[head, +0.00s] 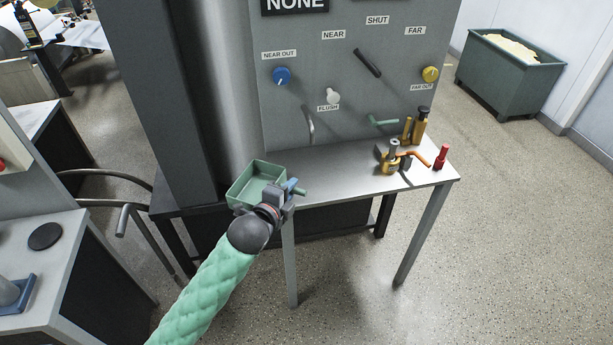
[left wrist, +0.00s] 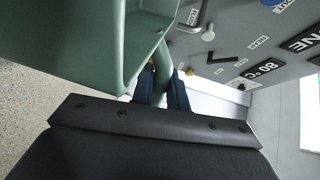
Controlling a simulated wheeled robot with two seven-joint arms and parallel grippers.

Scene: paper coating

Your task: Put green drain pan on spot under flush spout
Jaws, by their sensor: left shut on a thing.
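The green drain pan (head: 243,190) is an open rectangular tray at the left front corner of the grey table. My left gripper (head: 291,191) is shut on the pan's handle (head: 300,192). In the left wrist view the pan (left wrist: 65,40) fills the upper left, and its handle lies between the blue fingers (left wrist: 161,92). The flush spout (head: 310,125) is a grey bent pipe on the panel below the FLUSH label, to the right of and behind the pan. The tabletop under the spout looks bare; I cannot make out a marked spot. My right gripper is not in view.
The table (head: 350,178) is clear in its middle. Brass fittings (head: 392,160), an orange lever (head: 424,159) and a red-handled piece (head: 441,157) stand at its right. A green lever (head: 382,122) juts from the panel (head: 290,110). A dark column (head: 165,100) rises at the left.

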